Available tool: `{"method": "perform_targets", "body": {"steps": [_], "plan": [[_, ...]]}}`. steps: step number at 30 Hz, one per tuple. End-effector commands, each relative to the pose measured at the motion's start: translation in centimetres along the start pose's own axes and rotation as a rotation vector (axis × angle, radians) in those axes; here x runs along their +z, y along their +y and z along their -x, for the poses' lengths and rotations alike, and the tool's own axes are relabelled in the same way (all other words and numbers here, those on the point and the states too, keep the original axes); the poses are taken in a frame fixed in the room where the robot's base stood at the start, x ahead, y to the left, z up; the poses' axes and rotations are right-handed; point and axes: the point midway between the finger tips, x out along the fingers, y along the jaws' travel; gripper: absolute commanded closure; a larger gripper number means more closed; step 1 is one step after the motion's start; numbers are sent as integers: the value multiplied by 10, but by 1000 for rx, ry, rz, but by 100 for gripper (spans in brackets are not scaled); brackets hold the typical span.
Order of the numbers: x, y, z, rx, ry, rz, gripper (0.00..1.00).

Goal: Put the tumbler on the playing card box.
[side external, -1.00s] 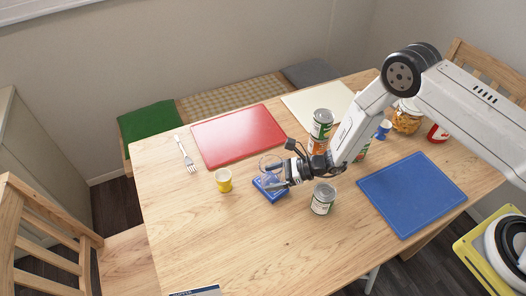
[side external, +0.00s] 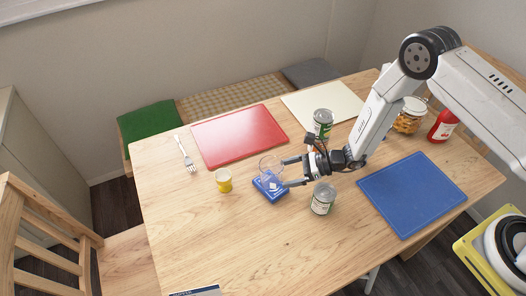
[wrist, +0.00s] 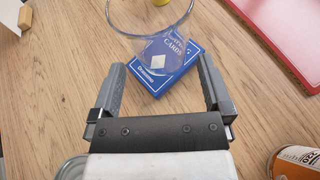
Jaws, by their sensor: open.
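The clear glass tumbler (side external: 270,167) stands upright on the blue playing card box (side external: 273,193), which lies flat on the table. In the wrist view the tumbler's round rim (wrist: 150,36) shows above the box (wrist: 155,83), whose printed face is seen partly through the glass. My gripper (side external: 288,172) is open and empty, just to the right of the tumbler. In the wrist view its two fingers (wrist: 161,70) are spread wide at either side of the box's near end, with nothing between them at the tumbler's height.
A yellow cup (side external: 223,181) stands left of the box. A tin can (side external: 323,199) stands close to my gripper's near side, and stacked cans (side external: 323,122) stand behind it. A red board (side external: 238,135) and a blue board (side external: 411,194) lie flat.

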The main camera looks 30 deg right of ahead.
Motion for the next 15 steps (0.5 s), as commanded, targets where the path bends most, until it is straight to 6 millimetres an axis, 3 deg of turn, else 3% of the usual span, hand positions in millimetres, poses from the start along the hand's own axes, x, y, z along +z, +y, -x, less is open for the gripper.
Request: {"method": "perform_targets", "body": {"steps": [6,15], "plan": [[1,-1,38,-3,-1,-1,0],[0,0,66,0,0,0,0]]}}
